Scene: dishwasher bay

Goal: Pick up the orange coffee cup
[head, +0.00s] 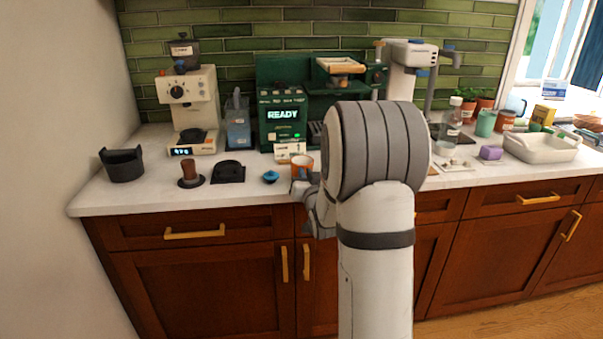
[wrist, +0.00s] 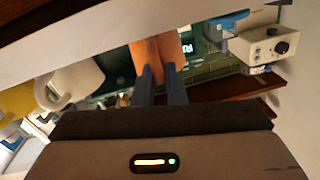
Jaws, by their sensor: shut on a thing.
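The orange coffee cup (head: 302,161) is at the front of the counter, below the green coffee machine, partly hidden by my gripper. In the wrist view the orange cup (wrist: 158,48) sits between the two blue-grey fingertips of my gripper (wrist: 160,80), which is shut on it. In the head view my gripper (head: 310,184) is at the counter's front edge, mostly covered by my arm. I cannot tell whether the cup touches the counter or hangs just above it.
A blue knob-topped item (head: 270,176) and a brown-handled tamper (head: 189,173) stand left of the cup. The green machine (head: 285,114) is behind it. A white mug (wrist: 75,85) and a yellow item (wrist: 17,103) show in the wrist view. A white tray (head: 541,148) is far right.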

